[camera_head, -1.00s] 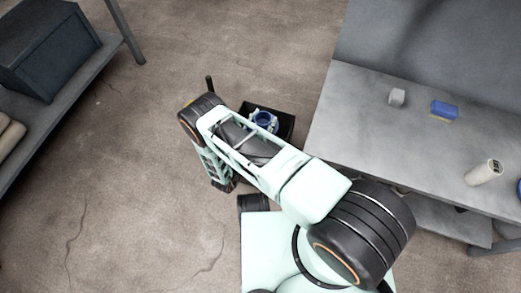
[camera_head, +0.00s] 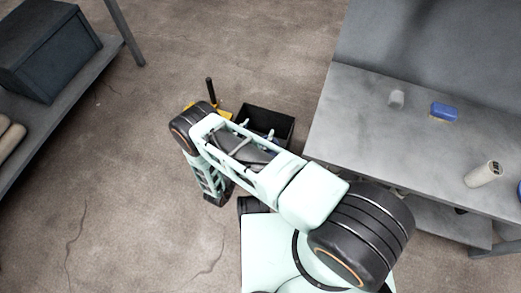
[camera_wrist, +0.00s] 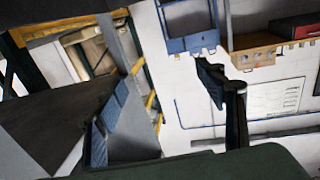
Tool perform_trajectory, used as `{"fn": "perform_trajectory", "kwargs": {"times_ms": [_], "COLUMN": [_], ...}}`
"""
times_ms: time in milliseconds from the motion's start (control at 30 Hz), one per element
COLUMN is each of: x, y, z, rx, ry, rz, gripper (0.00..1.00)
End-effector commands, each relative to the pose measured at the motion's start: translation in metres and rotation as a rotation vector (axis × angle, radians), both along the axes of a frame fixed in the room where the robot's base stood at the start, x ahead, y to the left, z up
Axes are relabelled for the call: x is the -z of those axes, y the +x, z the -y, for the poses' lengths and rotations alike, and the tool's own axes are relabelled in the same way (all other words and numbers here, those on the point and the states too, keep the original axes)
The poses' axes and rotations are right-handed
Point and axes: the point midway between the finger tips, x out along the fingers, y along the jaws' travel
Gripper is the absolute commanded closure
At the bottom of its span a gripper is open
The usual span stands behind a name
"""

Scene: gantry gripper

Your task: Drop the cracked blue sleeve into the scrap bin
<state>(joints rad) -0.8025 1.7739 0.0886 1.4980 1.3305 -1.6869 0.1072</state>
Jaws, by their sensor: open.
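The dark open-topped bin (camera_head: 280,118) stands on the floor just left of the bench, partly hidden by my arm. A small bit of blue shows low in its opening beside my arm; I cannot tell whether it is the sleeve. The sleeve is not clearly seen in either view. My gripper is hidden behind my arm in the head view. In the wrist view my gripper (camera_wrist: 168,80) is open, its fingers apart, with nothing visible held between them.
The grey bench (camera_head: 345,130) at right holds a blue block with a yellow base (camera_head: 444,112), a small grey piece (camera_head: 396,98) and a pale cylinder (camera_head: 484,174). A yellow object with a black post (camera_head: 211,90) stands left of the bin. A shelf with a dark box (camera_head: 45,50) stands far left.

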Motion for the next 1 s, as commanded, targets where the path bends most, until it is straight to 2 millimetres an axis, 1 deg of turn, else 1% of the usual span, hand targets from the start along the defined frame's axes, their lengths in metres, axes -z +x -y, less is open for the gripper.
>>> {"fn": "perform_trajectory", "kwargs": {"times_ms": [33, 200, 300, 400, 567, 1000], "x": [0.000, 0.000, 0.000, 0.000, 0.000, -0.002], "y": [-0.010, -0.040, -0.052, -0.060, -0.064, -0.062], "z": [-0.007, -0.024, -0.031, -0.035, -0.037, -0.039], "rx": [-0.002, -0.003, -0.001, -0.001, 0.001, -0.001], "ry": [0.000, 0.000, -0.001, 0.000, -0.001, 0.001], "rz": [-0.001, -0.001, 0.001, 0.000, 0.001, 0.002], "gripper": [0.35, 0.35, 0.35, 0.35, 0.35, 0.35]}}
